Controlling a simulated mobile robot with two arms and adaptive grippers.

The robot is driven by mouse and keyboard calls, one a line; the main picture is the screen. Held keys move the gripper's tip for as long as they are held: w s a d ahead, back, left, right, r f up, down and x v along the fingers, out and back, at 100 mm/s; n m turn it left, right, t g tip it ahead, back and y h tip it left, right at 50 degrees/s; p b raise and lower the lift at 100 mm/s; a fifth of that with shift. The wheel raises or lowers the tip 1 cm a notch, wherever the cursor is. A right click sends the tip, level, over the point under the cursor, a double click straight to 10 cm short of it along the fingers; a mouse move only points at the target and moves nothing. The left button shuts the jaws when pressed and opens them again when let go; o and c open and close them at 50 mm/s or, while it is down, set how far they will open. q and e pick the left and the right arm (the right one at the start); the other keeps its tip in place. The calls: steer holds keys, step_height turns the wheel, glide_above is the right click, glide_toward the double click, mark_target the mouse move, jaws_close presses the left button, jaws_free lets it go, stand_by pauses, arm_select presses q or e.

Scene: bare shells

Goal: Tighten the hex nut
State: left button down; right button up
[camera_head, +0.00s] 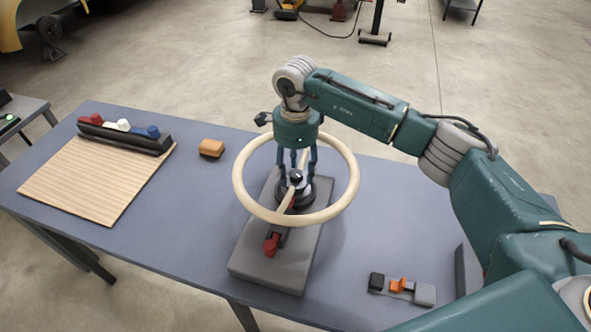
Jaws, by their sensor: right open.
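A cream steering wheel (353,187) sits on a dark hub over a grey base block (268,272) on the blue-grey table. A small dark rounded piece (296,176) shows at the wheel's centre; I cannot tell for sure that it is the hex nut. My right gripper (298,170) points down inside the wheel's rim, directly over the hub. Its blue fingers are apart, on either side of the centre piece, and I cannot tell if they touch it. The fingers partly hide the hub. My left gripper is not in view.
A red piece (271,244) sits on the base's front part. A small tool set with an orange part (398,285) lies front right. An orange-brown block (211,148), a wooden board (85,185) and a black rack (125,138) are to the left. The table's front left is clear.

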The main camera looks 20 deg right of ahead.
mark_target(296, 175)
step_height(296, 175, up, 12)
stand_by(0.4)
steer(key=shift+s+f, duration=0.1)
steer(key=shift+s, duration=0.1)
